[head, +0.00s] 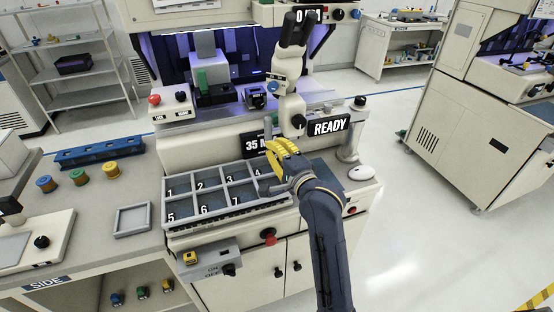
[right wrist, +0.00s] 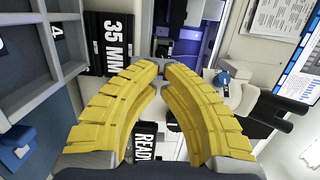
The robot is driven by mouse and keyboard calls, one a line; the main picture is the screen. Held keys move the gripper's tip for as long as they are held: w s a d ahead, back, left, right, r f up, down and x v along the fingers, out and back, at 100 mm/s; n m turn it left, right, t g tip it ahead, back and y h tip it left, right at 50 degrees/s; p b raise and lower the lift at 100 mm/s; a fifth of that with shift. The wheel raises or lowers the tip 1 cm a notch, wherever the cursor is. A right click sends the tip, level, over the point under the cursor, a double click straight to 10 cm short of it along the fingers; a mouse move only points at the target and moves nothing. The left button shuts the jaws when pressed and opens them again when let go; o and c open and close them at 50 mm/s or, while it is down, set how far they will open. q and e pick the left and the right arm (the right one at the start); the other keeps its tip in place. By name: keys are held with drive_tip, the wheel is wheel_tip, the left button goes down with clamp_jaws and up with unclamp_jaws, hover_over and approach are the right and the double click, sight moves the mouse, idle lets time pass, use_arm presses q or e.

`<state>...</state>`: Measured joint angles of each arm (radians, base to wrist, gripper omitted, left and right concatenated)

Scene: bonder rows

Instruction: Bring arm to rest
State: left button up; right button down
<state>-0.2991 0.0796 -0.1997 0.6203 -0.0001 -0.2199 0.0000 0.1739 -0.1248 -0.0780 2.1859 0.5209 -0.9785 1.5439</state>
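My right arm (head: 325,235) comes in from the bottom of the head view and reaches up to the bonder's front. My right gripper (head: 272,152) has yellow ribbed fingers and hangs over the right end of the numbered tray (head: 228,211), near compartment 4, below the microscope. The fingers and wrist hide part of the tray's right end. My left gripper is not in view.
The white microscope (head: 289,85), the READY sign (head: 329,126) and the 35 MM sign (head: 256,143) stand close beyond the gripper. Spools, a blue rack (head: 100,152) and a small grey tray (head: 132,219) sit left. Floor at right is clear.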

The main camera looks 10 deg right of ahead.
drive_tip(key=s, duration=0.5)
drive_tip(key=s+d+f+n+g+h, duration=0.35)
drive_tip(key=s+f+n, duration=0.2)
drive_tip(key=f, duration=0.45)
drive_tip(key=s+d+f+n+g+h, duration=0.2)
drive_tip(key=s+d+f+n, duration=0.3)
drive_tip(key=s+f, duration=0.3)
drive_tip(key=s+d+f+n+g+h, duration=0.2)
drive_tip(key=s+d+f+n, duration=0.35)
drive_tip(key=s, duration=0.25)
drive_tip(key=s+d+f+n+g+h, duration=0.2)
drive_tip(key=s+d+f+n+g, duration=0.15)
drive_tip(key=s+d+n, duration=0.35)
drive_tip(key=s+a+f+m+g+y, duration=0.1)
drive_tip(key=s+a+f, duration=0.15)
drive_tip(key=f, duration=1.35)
drive_tip(key=s+a+f+m+g+y, duration=0.15)
drive_tip(key=a+f, duration=0.25)
drive_tip(key=f, duration=1.2)
drive_tip(key=s+f+m+g+y, duration=0.1)
drive_tip(key=s+f+m+g, duration=0.1)
drive_tip(key=s+f, duration=1.8)
drive_tip(key=shift+s+y, duration=0.4)
drive_tip(key=shift+s, duration=0.35)
